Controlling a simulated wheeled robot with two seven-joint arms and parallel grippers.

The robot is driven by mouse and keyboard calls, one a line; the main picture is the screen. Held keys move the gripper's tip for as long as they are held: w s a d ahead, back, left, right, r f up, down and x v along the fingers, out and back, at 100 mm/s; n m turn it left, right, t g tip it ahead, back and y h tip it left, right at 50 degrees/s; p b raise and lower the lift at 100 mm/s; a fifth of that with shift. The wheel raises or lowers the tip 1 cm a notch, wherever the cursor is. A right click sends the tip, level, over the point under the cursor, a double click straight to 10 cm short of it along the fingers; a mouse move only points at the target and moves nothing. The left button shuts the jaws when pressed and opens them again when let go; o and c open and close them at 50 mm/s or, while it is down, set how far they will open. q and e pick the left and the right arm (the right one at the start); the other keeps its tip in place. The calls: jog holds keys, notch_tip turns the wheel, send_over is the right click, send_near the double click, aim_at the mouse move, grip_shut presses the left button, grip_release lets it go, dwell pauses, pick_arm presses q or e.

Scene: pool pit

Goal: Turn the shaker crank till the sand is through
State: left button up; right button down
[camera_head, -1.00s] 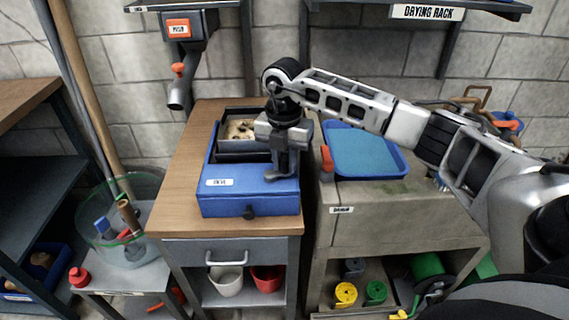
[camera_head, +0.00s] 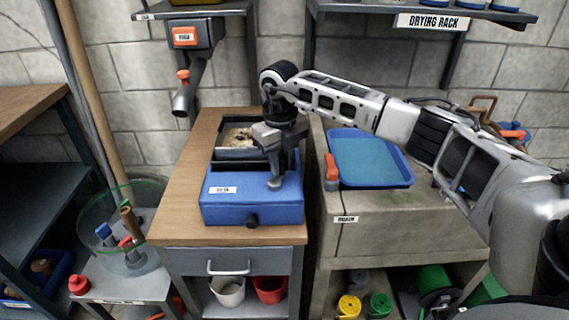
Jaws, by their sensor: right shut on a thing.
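The shaker is a blue box (camera_head: 240,208) with a white label and a dark knob on its front, standing on the wooden top of a cabinet. Behind its blue front part sits a dark-framed tray (camera_head: 226,154) with pale sand and some darker bits (camera_head: 238,136) in it. My right gripper (camera_head: 278,178) points down over the right side of the shaker, shut on the crank. The crank itself is mostly hidden by the gripper, and so is the tray's right edge. My left gripper is out of view.
A blue tray (camera_head: 366,160) and a red-handled item (camera_head: 331,172) stand on the stone counter to the right. A spout (camera_head: 184,95) hangs over the cabinet's back left. A clear bowl (camera_head: 112,240) stands at lower left. The wooden top (camera_head: 188,185) left of the shaker is clear.

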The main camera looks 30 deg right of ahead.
jog(key=n, duration=0.2)
jog(key=w+n, duration=0.1)
jog(key=n, duration=0.1)
jog(key=a+n, duration=0.1)
jog(key=n, duration=0.1)
jog(key=shift+w+a, duration=0.1)
jog(key=shift+w, duration=0.15)
jog(key=n, duration=0.2)
jog(key=a+n, duration=0.1)
jog(key=n+b, duration=0.1)
jog(key=n, duration=0.1)
jog(key=shift+w+a+n, duration=0.2)
jog(key=shift+a+n, duration=0.05)
jog(key=shift+n, duration=0.05)
jog(key=c, duration=1.3)
grip_release()
jog(key=shift+o, duration=0.2)
jog(key=shift+r, duration=0.1)
notch_tip(320, 180, up, 16)
jog(key=shift+s, duration=0.15)
jog(key=shift+a, duration=0.1)
